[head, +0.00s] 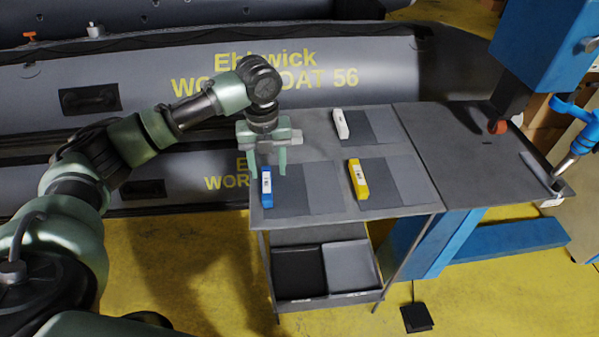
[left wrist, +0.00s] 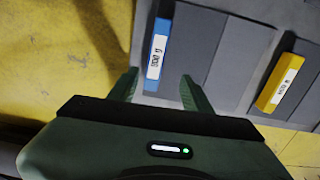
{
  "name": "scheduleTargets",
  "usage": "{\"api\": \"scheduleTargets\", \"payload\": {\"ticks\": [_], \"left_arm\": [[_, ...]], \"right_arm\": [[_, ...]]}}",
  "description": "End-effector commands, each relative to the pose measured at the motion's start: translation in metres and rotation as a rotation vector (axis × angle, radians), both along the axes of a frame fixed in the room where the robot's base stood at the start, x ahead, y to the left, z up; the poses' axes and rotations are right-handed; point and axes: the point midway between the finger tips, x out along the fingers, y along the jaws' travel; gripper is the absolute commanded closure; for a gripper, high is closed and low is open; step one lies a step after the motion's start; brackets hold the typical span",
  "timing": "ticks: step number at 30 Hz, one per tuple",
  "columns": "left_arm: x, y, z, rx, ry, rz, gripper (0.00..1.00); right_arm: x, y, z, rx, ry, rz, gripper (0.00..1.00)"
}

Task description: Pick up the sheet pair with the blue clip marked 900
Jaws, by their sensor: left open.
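The blue clip (head: 266,186) sits on the left edge of a grey sheet pair (head: 310,190) at the table's near left corner. In the left wrist view the blue clip (left wrist: 157,52) has a white label that seems to read 900, and its sheets (left wrist: 205,50) lie to its right. My left gripper (head: 266,172) is open above the clip. In the left wrist view its two fingertips (left wrist: 160,88) stand apart on either side of the clip's near end, with nothing held. My right gripper is not in view.
A yellow clip (head: 358,179) on another sheet pair lies to the right; it also shows in the left wrist view (left wrist: 280,84). A white clip (head: 340,124) with sheets lies behind. The table's right part (head: 470,150) is bare. A grey boat (head: 300,75) stands behind.

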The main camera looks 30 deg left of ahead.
Motion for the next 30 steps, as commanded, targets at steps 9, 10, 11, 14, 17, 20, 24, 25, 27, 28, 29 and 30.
{"api": "scheduleTargets", "payload": {"ticks": [9, 10, 11, 14, 17, 20, 24, 25, 27, 28, 29, 30], "left_arm": [[0.003, 0.015, -0.007, -0.002, 0.012, -0.043, 0.51], [0.003, 0.015, -0.01, -0.002, 0.013, -0.043, 0.51], [0.003, 0.015, -0.013, -0.001, 0.013, -0.043, 0.51], [0.002, 0.015, -0.025, 0.0, 0.012, -0.043, 0.51], [0.001, 0.015, -0.041, -0.001, 0.013, -0.042, 0.51], [0.002, 0.014, -0.055, -0.002, 0.011, -0.043, 0.51], [0.002, 0.015, -0.063, -0.001, 0.008, -0.042, 0.51], [0.002, 0.015, -0.064, -0.001, 0.008, -0.042, 0.51], [0.002, 0.015, -0.064, -0.001, 0.007, -0.042, 0.51], [0.002, 0.015, -0.064, -0.001, 0.007, -0.042, 0.51], [0.002, 0.015, -0.064, -0.001, 0.007, -0.042, 0.51], [0.002, 0.015, -0.064, -0.001, 0.007, -0.043, 0.56]], "right_arm": [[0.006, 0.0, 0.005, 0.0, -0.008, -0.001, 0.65], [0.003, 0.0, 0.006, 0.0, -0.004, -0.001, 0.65], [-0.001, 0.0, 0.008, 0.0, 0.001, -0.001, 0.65], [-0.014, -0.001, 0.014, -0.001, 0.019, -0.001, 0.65], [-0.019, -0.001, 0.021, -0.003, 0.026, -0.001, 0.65], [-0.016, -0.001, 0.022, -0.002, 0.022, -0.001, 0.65], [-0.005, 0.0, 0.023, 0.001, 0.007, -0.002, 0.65], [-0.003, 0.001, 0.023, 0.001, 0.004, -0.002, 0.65], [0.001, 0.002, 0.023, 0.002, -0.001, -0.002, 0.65], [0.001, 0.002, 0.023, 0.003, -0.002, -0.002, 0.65], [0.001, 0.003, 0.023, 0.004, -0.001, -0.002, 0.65], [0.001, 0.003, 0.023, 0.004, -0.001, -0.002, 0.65]]}}
